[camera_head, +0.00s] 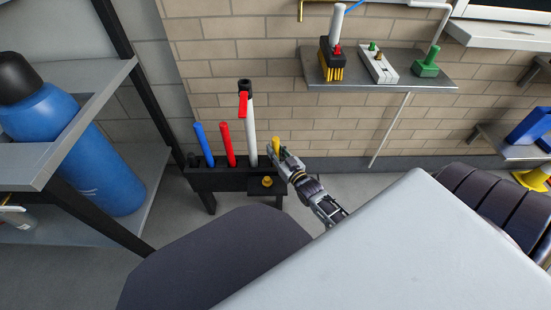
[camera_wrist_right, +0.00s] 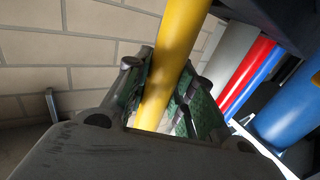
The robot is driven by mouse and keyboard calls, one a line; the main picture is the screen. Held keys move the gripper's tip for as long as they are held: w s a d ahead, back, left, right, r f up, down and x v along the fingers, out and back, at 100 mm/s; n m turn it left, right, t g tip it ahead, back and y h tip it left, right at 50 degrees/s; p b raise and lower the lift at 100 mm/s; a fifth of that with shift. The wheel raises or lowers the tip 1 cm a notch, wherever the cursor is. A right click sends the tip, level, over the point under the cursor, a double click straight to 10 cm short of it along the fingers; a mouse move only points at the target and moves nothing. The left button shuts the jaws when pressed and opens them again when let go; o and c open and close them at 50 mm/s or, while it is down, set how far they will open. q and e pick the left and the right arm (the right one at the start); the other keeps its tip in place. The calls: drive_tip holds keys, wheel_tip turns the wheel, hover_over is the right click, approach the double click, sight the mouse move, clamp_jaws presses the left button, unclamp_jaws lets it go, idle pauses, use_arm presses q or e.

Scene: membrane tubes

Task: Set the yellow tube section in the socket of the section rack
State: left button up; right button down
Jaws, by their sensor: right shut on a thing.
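The yellow tube section (camera_head: 276,145) stands at the right end of the black section rack (camera_head: 225,180), near the brick wall. My right gripper (camera_head: 277,156) is around it. In the right wrist view the yellow tube (camera_wrist_right: 178,45) runs between the finger pads of my right gripper (camera_wrist_right: 165,97), which is shut on it. The tube's lower end is hidden in the head view, so I cannot tell whether it sits in a socket. My left gripper is not in view.
Blue (camera_head: 203,143), red (camera_head: 228,144) and white (camera_head: 249,130) tubes stand in the rack left of the yellow one. A small yellow piece (camera_head: 267,181) sits on the rack's front ledge. A wall shelf (camera_head: 400,84) holds several fittings. A blue cylinder (camera_head: 75,140) stands at left.

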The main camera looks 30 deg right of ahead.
wheel_tip(320, 180, down, 3)
drive_tip(key=shift+f+b, duration=0.2)
drive_tip(key=shift+b, duration=0.6)
drive_tip(key=shift+f, duration=0.55)
drive_tip(key=c, duration=1.2)
unclamp_jaws()
drive_tip(key=shift+s, duration=0.1)
